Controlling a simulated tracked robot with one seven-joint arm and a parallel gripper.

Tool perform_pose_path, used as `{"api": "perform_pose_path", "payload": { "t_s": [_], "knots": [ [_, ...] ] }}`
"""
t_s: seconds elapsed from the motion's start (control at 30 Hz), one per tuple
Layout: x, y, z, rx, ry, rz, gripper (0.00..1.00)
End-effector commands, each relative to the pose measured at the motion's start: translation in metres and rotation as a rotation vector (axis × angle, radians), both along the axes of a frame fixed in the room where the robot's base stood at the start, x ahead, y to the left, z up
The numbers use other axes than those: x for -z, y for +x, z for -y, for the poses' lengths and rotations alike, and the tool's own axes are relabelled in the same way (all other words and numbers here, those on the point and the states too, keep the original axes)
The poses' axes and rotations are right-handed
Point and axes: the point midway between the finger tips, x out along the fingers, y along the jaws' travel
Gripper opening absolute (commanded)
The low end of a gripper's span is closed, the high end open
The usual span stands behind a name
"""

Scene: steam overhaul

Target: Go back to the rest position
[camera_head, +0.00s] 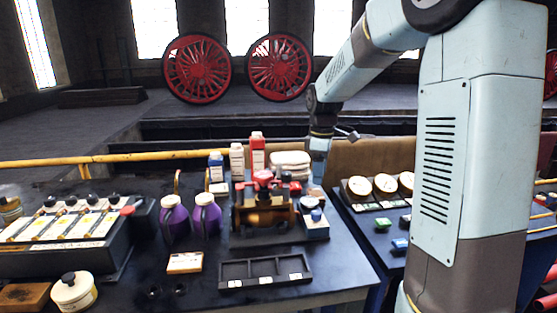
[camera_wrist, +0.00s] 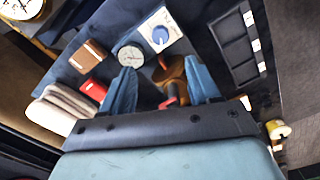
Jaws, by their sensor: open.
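My gripper (camera_wrist: 161,88) is open, with two blue fingers spread apart in the wrist view. It points down over the dark workbench (camera_head: 345,255), and nothing shows held between the fingers. In the head view my arm comes in from the right and bends down behind the bench's fittings; the fingertips are hard to make out there. A brass and red machine (camera_head: 264,207) stands below and beside the gripper; part of its brass (camera_wrist: 172,72) shows between the fingers. A round dial (camera_wrist: 131,56) lies near the left finger.
A white box with a blue knob (camera_wrist: 160,33), a folded white cloth (camera_head: 291,161) and a black compartment tray (camera_head: 263,272) are nearby. Two purple jugs (camera_head: 174,219) (camera_head: 206,215) and several bottles stand left. Round gauges (camera_head: 386,184) occupy the right bench.

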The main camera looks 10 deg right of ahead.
Motion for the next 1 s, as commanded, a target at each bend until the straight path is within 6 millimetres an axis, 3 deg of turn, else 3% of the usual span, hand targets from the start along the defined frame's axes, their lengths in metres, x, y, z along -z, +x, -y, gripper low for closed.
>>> {"api": "perform_pose_path", "payload": {
  "t_s": [0.17,0.5,0.8,1.0],
  "knots": [
    [-0.018,-0.021,-0.003,0.077,-0.015,0.039,0.61],
    [-0.064,-0.098,-0.007,0.372,-0.018,0.174,0.61],
    [-0.087,-0.168,-0.007,0.635,0.041,0.292,0.61],
    [-0.092,-0.214,-0.006,0.806,0.110,0.361,0.61]
  ]
}}
